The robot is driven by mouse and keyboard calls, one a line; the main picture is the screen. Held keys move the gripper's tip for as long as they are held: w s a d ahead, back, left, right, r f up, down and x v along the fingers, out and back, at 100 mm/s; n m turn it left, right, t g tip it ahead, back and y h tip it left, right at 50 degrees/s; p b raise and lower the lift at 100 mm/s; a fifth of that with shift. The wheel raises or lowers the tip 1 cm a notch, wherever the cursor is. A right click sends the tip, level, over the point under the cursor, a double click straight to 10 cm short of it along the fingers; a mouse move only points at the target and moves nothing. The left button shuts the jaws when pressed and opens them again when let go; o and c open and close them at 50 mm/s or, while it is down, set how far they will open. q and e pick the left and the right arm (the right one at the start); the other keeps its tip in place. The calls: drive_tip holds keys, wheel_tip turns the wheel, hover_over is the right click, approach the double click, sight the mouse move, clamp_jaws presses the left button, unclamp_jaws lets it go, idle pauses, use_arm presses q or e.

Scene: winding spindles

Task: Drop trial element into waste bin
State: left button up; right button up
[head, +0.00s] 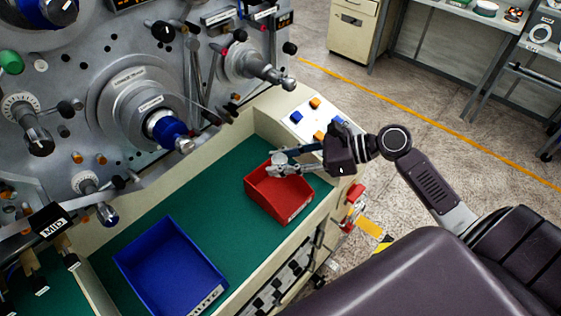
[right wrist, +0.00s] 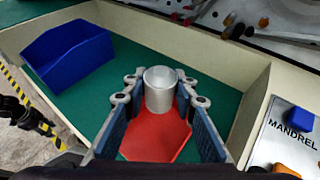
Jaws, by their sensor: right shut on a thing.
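The trial element, a small silver cylinder (head: 279,158), is held between the fingertips of my right gripper (head: 282,165). In the right wrist view the cylinder (right wrist: 160,88) stands roughly upright between the two fingers (right wrist: 157,90), with its round top facing the camera. The gripper is shut on it over a red bin (head: 283,201), which I take as the waste bin; its label is too small to read. The red bin floor (right wrist: 155,140) shows below the cylinder in the right wrist view.
A blue bin (head: 170,262) stands left of the red one on the green work surface (head: 215,195). A cream rim (head: 262,105) borders the surface. The machine panel (head: 70,95) with spindles and levers rises behind.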

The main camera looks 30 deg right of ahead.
sight(281, 195)
drive_tip(key=shift+f+b, duration=0.65)
drive_tip(key=shift+f, duration=0.05)
drive_tip(key=shift+f+b, duration=0.7)
drive_tip(key=shift+b, duration=0.3)
drive_tip(key=shift+f+b, duration=0.25)
drive_tip(key=shift+b, duration=0.1)
drive_tip(key=shift+f+b, duration=0.3)
drive_tip(key=shift+f, duration=1.55)
use_arm(q)
drive_tip(key=shift+s+a+f, duration=0.1)
drive_tip(key=shift+s+f, duration=0.15)
drive_tip(key=shift+f, duration=0.65)
drive_tip(key=shift+s+a+f, duration=0.1)
drive_tip(key=shift+s+f, duration=0.1)
drive_tip(key=shift+f, duration=0.75)
drive_tip(key=shift+s+f, duration=0.25)
drive_tip(key=shift+f, duration=0.65)
use_arm(e)
drive_tip(key=shift+f, duration=0.55)
drive_tip(key=o, duration=1.2)
drive_tip(key=shift+o, duration=0.2)
